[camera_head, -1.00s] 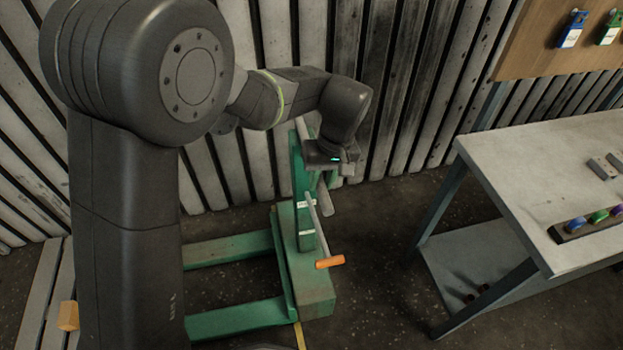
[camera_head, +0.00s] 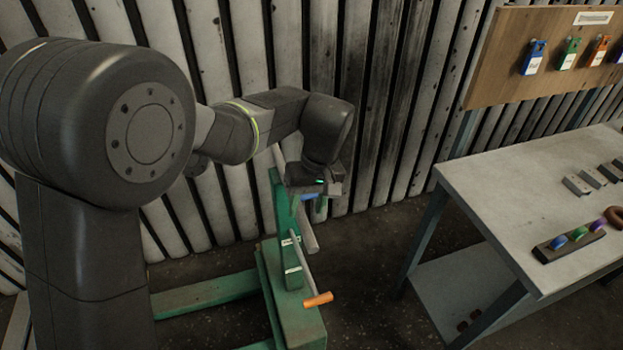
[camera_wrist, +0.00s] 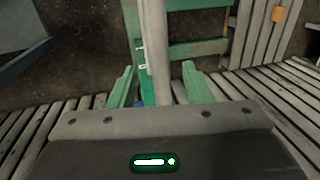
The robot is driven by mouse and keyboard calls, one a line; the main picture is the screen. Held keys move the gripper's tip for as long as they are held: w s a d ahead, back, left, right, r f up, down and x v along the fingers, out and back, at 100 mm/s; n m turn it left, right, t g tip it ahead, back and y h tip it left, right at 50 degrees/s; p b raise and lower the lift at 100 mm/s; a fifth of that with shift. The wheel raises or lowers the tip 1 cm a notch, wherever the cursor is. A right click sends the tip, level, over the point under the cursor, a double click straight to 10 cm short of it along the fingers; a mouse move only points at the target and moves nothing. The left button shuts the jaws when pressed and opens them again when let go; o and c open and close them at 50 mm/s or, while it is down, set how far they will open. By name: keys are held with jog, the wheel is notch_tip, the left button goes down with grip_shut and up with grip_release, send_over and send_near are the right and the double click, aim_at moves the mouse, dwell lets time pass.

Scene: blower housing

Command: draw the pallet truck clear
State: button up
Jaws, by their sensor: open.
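The green pallet truck (camera_head: 300,322) stands on the dark floor by the slatted wall, its forks (camera_head: 205,291) pointing left. It has an upright green column, a grey bar and a thin lever with an orange grip (camera_head: 318,299). My gripper (camera_head: 318,204) is at the top of the column, beside the grey bar. In the wrist view my gripper (camera_wrist: 160,84) is open, with its two green fingers apart and the grey bar (camera_wrist: 153,45) showing between them. A small blue part (camera_head: 309,196) shows under the gripper. Whether the fingers touch the bar cannot be told.
A grey workbench (camera_head: 500,190) stands to the right, carrying a holder with coloured knobs (camera_head: 570,241) and metal blocks. A wooden board (camera_head: 500,75) with hanging coloured tags is behind it. The wall is close behind the truck. Floor shows between truck and bench.

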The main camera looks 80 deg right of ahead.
aim_at(303, 219)
notch_tip(303, 219, up, 10)
jog(key=s, duration=0.1)
jog(key=shift+s+d, duration=0.35)
jog(key=shift+s, duration=0.05)
jog(key=shift+f, duration=0.2)
jog(key=w+f, duration=0.1)
jog(key=f, duration=0.8)
jog(key=w+a+f, duration=0.1)
jog(key=f, duration=0.3)
jog(key=shift+w+f+p, duration=0.3)
jog(key=shift+w+a+r, duration=0.1)
jog(key=shift+w+a, duration=0.1)
jog(key=shift+w, duration=0.2)
